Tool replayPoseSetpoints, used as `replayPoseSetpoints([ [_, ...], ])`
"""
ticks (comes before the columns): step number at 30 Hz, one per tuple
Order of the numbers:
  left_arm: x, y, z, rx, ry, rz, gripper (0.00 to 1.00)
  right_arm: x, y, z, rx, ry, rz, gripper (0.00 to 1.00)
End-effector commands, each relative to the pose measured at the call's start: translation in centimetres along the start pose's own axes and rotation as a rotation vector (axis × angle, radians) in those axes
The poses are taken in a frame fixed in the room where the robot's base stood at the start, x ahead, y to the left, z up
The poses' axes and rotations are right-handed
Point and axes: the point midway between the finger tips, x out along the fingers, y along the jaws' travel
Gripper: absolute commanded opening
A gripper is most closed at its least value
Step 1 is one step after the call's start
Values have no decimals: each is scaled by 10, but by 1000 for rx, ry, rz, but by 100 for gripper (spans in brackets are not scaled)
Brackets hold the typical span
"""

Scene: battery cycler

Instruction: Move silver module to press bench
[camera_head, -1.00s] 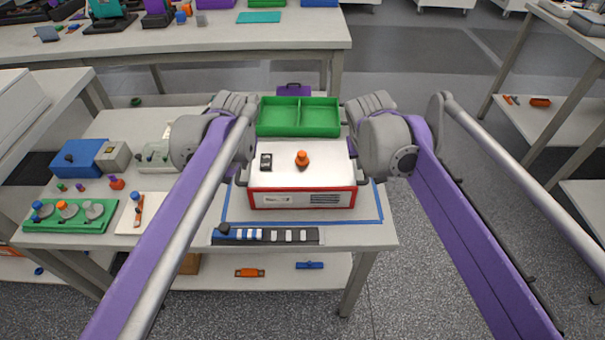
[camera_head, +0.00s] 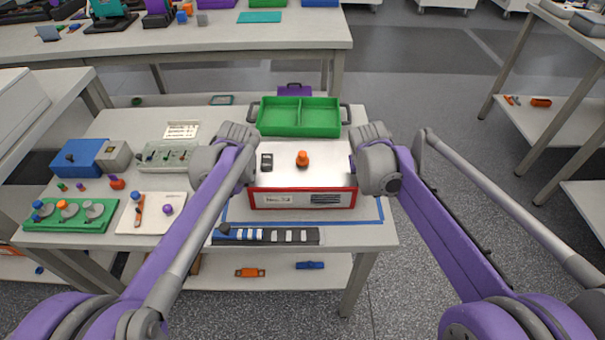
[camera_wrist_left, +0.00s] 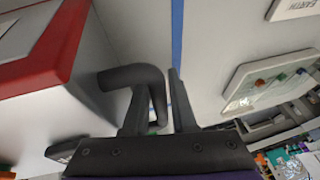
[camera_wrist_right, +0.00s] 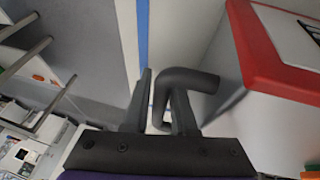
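The silver module (camera_head: 330,178) is a box with a silver top, red-edged front, orange knob and black switch. It sits level on the near workbench (camera_head: 374,236), inside a blue outline. My left gripper (camera_wrist_left: 156,85) is at its left side, fingers open with the dark side handle (camera_wrist_left: 128,76) partly between them. My right gripper (camera_wrist_right: 162,82) is at its right side, fingers open, with the other dark handle (camera_wrist_right: 192,78) partly between them. In the head view, my wrists hide both handles and fingertips. I cannot tell which surface is the press bench.
A green tray (camera_head: 299,132) stands just behind the module. A black strip with switches (camera_head: 265,236) lies in front. A green knob board (camera_head: 72,226), white tray (camera_head: 150,225) and blue box (camera_head: 80,157) are on the left. Another long bench (camera_head: 230,40) stands behind; floor is open right.

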Motion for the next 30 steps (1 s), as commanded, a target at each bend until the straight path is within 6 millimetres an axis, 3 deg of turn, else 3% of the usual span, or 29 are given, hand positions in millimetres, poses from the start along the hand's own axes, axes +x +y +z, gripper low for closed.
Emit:
replayPoseSetpoints([
  [1,0,0,0,0,0,0,25,0,0,0,0,0,0,25],
  [5,0,0,0,0,0,0,1,0,0,0,0,0,0,1],
  [6,0,0,0,0,0,0,0,0,0,0,0,0,0,0],
  [30,-1,0,0,0,0,0,0,-1,0,0,0,0,0,0],
])
